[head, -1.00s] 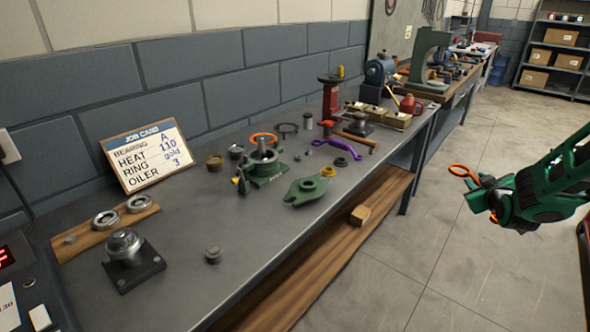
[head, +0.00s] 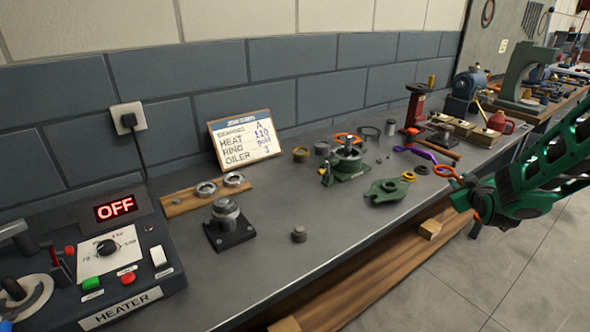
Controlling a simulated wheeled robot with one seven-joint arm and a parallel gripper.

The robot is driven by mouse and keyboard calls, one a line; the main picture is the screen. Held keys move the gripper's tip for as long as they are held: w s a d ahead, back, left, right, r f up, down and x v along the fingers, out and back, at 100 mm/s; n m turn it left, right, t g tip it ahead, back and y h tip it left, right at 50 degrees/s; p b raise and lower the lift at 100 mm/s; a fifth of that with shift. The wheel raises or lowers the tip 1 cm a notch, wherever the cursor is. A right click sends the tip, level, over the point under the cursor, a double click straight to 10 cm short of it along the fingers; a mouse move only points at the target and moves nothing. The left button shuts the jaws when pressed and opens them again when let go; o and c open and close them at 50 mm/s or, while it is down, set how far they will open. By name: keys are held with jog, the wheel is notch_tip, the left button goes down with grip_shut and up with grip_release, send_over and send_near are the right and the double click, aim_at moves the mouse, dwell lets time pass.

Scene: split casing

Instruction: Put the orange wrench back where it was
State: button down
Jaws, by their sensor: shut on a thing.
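The orange wrench (head: 447,172) is in my gripper (head: 464,196) at the right of the head view. Its ring end sticks out up and left of the jaws, and a bit of orange shows below them. The jaws hide its middle. My gripper is shut on it and appears in front of the bench's front edge; its height above the bench is hard to tell. A purple wrench (head: 415,154) lies on the bench behind it.
The grey bench (head: 345,238) holds a green casing half (head: 387,191), a green housing (head: 347,163), an orange ring (head: 349,138), a red stand (head: 414,112) and a job card (head: 245,140). A heater (head: 110,265) reading OFF stands at the left.

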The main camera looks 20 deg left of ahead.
jog(key=shift+a, duration=0.15)
jog(key=shift+a, duration=0.1)
